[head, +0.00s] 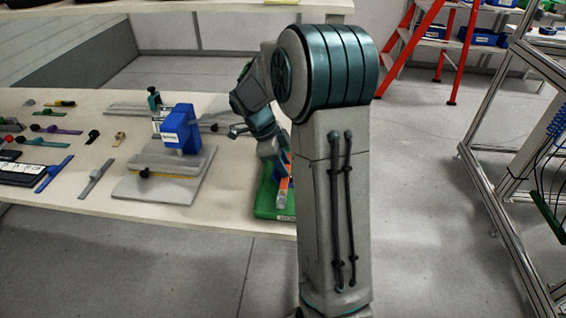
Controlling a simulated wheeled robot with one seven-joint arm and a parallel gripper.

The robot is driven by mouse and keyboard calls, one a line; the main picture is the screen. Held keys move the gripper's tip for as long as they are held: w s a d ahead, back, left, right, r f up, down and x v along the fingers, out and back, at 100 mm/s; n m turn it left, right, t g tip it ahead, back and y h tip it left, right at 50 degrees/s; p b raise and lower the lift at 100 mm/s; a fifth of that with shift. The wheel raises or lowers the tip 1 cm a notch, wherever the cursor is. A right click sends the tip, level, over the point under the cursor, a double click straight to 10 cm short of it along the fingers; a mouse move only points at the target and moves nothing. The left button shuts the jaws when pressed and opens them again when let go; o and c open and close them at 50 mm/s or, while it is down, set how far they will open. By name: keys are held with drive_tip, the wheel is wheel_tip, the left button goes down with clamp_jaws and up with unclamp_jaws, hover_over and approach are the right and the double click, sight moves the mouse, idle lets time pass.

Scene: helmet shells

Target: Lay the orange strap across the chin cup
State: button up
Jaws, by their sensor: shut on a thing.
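The orange strap (284,184) shows as a small orange piece at the lower end of my arm, over a green tray (268,205) at the table's right edge. My gripper (281,176) points down there and is shut on the strap. My own upper arm hides the right part of the tray and much of the gripper. A small grey-white piece (280,197) shows just under the strap; I cannot tell whether it is the chin cup, or whether strap and piece touch.
A blue block-like device (181,130) stands on a grey board (158,185) left of the tray. Several small coloured tools and a dark flat case (26,175) lie at the table's left. A red ladder (408,40) and a metal frame (490,190) stand beyond at the right.

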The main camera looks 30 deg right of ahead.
drive_tip(key=shift+f+b, duration=0.35)
drive_tip(key=shift+b, duration=0.15)
drive_tip(key=shift+f, duration=0.2)
drive_tip(key=o, duration=0.9)
drive_tip(key=shift+r, duration=0.1)
drive_tip(key=shift+o, duration=0.2)
